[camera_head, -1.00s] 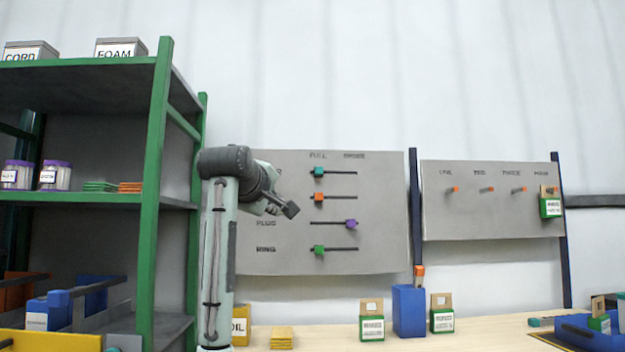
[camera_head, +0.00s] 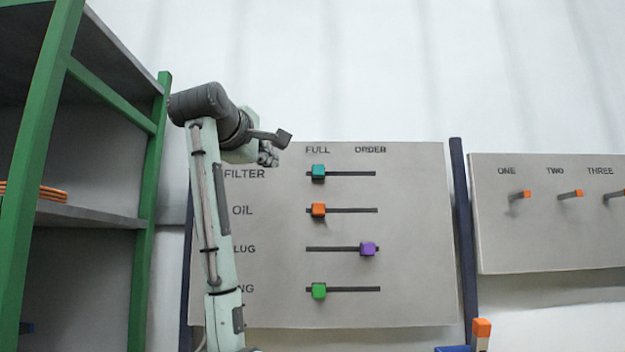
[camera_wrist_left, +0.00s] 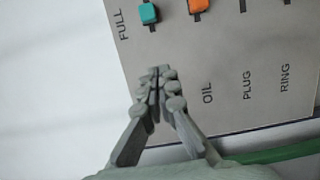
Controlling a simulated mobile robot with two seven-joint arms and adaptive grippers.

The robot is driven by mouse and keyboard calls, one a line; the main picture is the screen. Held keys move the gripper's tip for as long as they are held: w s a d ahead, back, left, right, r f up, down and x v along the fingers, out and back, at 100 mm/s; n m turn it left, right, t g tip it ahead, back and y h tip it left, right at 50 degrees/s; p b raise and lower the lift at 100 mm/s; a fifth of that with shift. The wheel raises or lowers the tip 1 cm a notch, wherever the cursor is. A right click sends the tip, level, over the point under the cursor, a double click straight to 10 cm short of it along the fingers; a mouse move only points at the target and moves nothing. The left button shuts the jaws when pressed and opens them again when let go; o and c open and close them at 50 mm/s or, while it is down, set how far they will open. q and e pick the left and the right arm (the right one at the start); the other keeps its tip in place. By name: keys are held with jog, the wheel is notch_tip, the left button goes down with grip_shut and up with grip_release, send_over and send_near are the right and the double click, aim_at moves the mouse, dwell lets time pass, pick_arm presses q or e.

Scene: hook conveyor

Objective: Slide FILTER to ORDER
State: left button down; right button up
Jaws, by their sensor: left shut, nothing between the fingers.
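The FILTER slider is a teal block (camera_head: 318,173) at the left, FULL end of the top slot on the grey board (camera_head: 415,240). The ORDER column is to its right. The teal block also shows at the top of the left wrist view (camera_wrist_left: 148,13). My left gripper (camera_head: 270,156) is shut and empty, left of the teal block and a little above it, apart from it. In the left wrist view its closed fingertips (camera_wrist_left: 160,78) point toward the board and hide the FILTER label. My right gripper is not in view.
Below on the board are an orange slider (camera_head: 318,210) at FULL, a purple slider (camera_head: 368,249) at ORDER and a green slider (camera_head: 319,290) at FULL. A green shelf frame (camera_head: 150,190) stands left. A second board (camera_head: 550,235) with orange-tipped hooks is right.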

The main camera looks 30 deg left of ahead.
aim_at(318, 171)
pick_arm(q)
jog(key=w+p, duration=0.1)
jog(key=w, duration=0.2)
jog(key=w+p, duration=0.1)
jog(key=w, duration=0.3)
jog(key=w+p, duration=0.1)
jog(key=w, duration=0.3)
jog(key=shift+w+a+r, duration=0.1)
jog(key=shift+a+r, duration=0.2)
jog(key=shift+a, duration=0.05)
jog(key=shift+w+d, duration=0.3)
jog(key=shift+d, duration=0.15)
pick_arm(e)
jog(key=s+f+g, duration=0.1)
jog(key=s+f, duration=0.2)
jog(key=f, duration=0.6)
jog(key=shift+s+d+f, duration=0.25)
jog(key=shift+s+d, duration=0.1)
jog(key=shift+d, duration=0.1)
